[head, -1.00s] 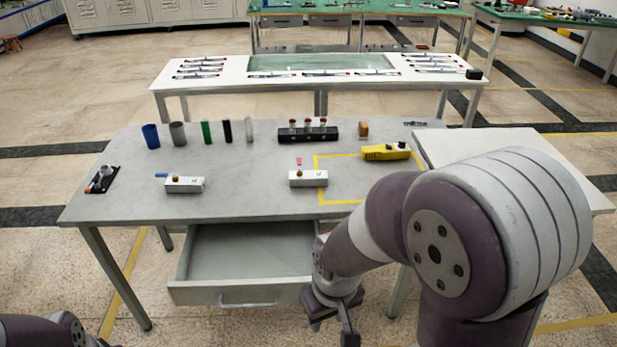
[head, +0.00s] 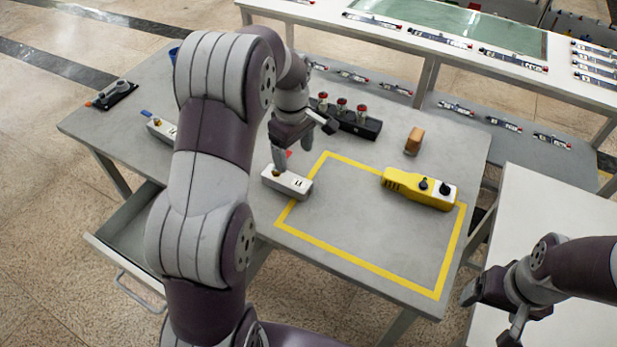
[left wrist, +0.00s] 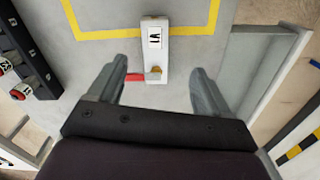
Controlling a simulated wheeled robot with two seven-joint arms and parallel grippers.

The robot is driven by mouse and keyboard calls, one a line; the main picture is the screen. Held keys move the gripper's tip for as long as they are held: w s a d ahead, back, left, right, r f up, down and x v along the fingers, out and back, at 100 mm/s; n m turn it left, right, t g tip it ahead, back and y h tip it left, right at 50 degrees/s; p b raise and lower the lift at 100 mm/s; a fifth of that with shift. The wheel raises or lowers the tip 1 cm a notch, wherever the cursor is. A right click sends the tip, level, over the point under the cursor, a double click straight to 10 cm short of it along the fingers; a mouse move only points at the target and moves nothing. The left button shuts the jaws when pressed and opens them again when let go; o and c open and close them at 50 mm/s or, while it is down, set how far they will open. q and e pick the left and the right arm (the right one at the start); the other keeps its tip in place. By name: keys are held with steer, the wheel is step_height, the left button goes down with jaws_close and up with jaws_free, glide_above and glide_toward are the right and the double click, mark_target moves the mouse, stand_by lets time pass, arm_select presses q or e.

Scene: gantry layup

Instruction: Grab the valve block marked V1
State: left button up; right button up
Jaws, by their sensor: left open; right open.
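The valve block marked V1 (head: 288,183) is a small white block on the grey table, at the left edge of the yellow taped outline. Its V1 label and brass fitting show in the left wrist view (left wrist: 154,42). A red piece (left wrist: 135,77) lies beside the fitting, by the left finger. My left gripper (head: 304,140) is open and empty above the block; its fingers (left wrist: 159,75) point toward the block's fitting end, one on each side. My right gripper (head: 494,312) is open and empty at the lower right, away from the block.
A second white block (head: 160,128) with a blue piece is partly hidden by my left arm. A yellow device (head: 420,189), an orange-brown block (head: 414,141) and a black rack (head: 352,121) stand nearby. The drawer (head: 120,240) hangs open. The taped area's middle is clear.

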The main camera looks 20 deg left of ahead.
mark_target(290, 179)
arm_select(q)
steer(key=a+f+n+b, duration=0.1)
steer(key=w+a+f+n+b, duration=0.1)
steer(key=f, duration=0.1)
steer(key=shift+w, duration=0.15)
steer(key=shift+s+a+f, duration=0.1)
steer(key=shift+s+f, duration=0.15)
steer(key=shift+f, duration=0.35)
steer(key=shift+s+a+f, duration=0.1)
steer(key=shift+s+f, duration=0.1)
steer(key=shift+f, duration=0.4)
steer(key=shift+w+d+f, duration=0.1)
steer(key=shift+w+f, duration=0.15)
steer(key=shift+f, duration=0.35)
steer(key=shift+w+d+f, duration=0.1)
steer(key=shift+w+f, duration=0.1)
steer(key=shift+f, duration=0.4)
steer(key=f, duration=0.4)
steer(key=shift+s+a+f, duration=0.1)
steer(key=shift+s+a, duration=0.05)
steer(key=shift+s, duration=0.1)
steer(key=shift+w+f, duration=0.15)
steer(key=shift+f, duration=0.25)
steer(key=shift+r, duration=0.1)
steer(key=c, duration=1.3)
arm_select(e)
steer(key=shift+s+f, duration=0.35)
steer(key=shift+f, duration=0.55)
